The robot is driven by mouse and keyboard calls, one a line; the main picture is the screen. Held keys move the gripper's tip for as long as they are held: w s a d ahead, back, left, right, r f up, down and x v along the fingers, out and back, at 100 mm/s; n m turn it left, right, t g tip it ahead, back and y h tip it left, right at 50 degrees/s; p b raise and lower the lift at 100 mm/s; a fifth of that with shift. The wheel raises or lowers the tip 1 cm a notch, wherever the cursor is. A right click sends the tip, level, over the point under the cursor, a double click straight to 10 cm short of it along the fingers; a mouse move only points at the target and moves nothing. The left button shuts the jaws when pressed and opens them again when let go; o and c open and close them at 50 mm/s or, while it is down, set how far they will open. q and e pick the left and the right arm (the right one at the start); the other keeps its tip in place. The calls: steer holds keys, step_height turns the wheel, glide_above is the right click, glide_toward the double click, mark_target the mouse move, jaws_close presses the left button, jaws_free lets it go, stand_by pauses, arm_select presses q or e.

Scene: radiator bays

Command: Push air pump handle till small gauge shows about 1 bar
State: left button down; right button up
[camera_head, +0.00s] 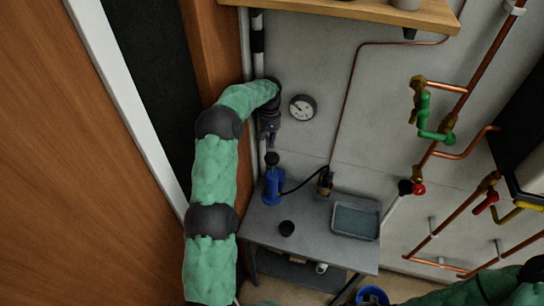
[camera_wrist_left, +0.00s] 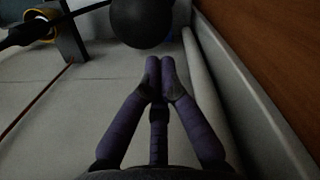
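The blue air pump (camera_head: 273,187) stands upright on the small grey table (camera_head: 262,226). Its black ball handle (camera_head: 271,158) is at the top. My left gripper (camera_head: 270,143) points down just above the handle, apparently without touching it. In the left wrist view the two purple fingers (camera_wrist_left: 160,64) are together with nothing between them, and the black ball (camera_wrist_left: 142,20) shows just beyond their tips. The small round white gauge (camera_head: 302,107) is on the wall, right of my left gripper; its reading is too small to tell. My right gripper is out of view.
A black hose (camera_head: 300,184) joins the pump to a brass fitting (camera_head: 325,181) on the table. A grey tray (camera_head: 355,221) and a black cup (camera_head: 287,228) also stand there. Copper pipes with valves (camera_head: 435,118) run on the right. A wooden shelf (camera_head: 360,9) is above.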

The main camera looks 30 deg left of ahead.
mark_target(272, 155)
arm_select(q)
step_height(272, 155, up, 6)
steer(key=shift+w+a+r, duration=0.25)
steer(key=shift+w, duration=0.1)
stand_by(1.4)
steer(key=s+p, duration=0.1)
steer(key=p, duration=0.3)
steer(key=s+d+p, duration=0.1)
steer(key=p, duration=0.3)
steer(key=s+d+p, duration=0.1)
steer(key=p, duration=0.3)
steer(key=shift+d+r, duration=0.2)
steer(key=shift+r, duration=0.05)
steer(key=shift+f, duration=0.2)
steer(key=shift+s+d+f+b, duration=0.1)
steer(key=shift+f+b, duration=0.4)
steer(key=shift+f, duration=1.15)
steer(key=shift+s+d+f+b, duration=0.1)
steer(key=shift+f+b, duration=0.35)
steer(key=shift+f, duration=1.2)
